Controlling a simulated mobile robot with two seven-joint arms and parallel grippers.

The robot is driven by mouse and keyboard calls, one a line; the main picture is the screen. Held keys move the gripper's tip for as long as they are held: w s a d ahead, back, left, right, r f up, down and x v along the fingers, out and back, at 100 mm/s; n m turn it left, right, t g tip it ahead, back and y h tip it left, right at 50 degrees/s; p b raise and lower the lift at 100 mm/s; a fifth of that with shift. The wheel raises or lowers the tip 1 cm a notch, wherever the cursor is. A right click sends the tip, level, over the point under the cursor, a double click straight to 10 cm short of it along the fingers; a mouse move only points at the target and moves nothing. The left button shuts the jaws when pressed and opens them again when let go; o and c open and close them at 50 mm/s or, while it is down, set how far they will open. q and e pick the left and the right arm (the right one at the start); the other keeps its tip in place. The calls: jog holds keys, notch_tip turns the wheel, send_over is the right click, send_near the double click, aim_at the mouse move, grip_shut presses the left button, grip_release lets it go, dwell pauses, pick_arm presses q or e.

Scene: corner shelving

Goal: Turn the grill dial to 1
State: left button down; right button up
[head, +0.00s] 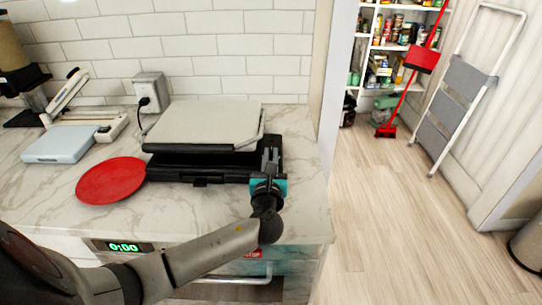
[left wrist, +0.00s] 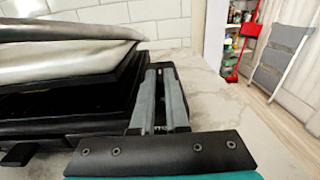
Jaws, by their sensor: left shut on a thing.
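The grill (head: 205,127) stands on the marble counter with a light grey lid and a black base. In the left wrist view the grill (left wrist: 65,60) fills the left side. My left gripper (head: 271,150) reaches over the counter to the grill's right side. In the left wrist view its two grey fingers (left wrist: 162,85) are close together beside the black base, shut on the grill dial there. The dial itself and its numbers are hidden by the fingers. My right gripper is not in view.
A red plate (head: 110,181) lies left of the grill, near a pale blue flat device (head: 60,145). A wall outlet with a plugged cord (head: 149,92) is behind. Right of the counter (head: 306,190) is open wood floor with a folded step ladder (head: 455,95).

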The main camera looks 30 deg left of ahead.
pick_arm(q)
jog(key=shift+a+h, duration=0.1)
jog(key=shift+h, duration=0.2)
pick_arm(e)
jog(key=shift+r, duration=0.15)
pick_arm(q)
jog(key=shift+s+a+m+t+h, duration=0.15)
jog(key=shift+m+t+h, duration=0.35)
jog(key=shift+m+h, duration=0.35)
jog(key=shift+a+f+m+t+h, duration=0.15)
jog(key=shift+m+t+h, duration=0.15)
jog(key=shift+m+h, duration=0.6)
jog(key=shift+a+m+h+b, duration=0.1)
jog(key=shift+m+h+b, duration=0.35)
jog(key=shift+h+b, duration=0.7)
jog(key=m+h+b, duration=0.1)
jog(key=b, duration=0.1)
jog(key=m+h+b, duration=0.1)
jog(key=h, duration=0.1)
jog(key=shift+a+t+h+b, duration=0.2)
jog(key=shift+t+h+b, duration=0.1)
jog(key=shift+b, duration=0.1)
jog(key=shift+m+h+b, duration=0.3)
jog(key=shift+b, duration=0.1)
jog(key=shift+r, duration=0.2)
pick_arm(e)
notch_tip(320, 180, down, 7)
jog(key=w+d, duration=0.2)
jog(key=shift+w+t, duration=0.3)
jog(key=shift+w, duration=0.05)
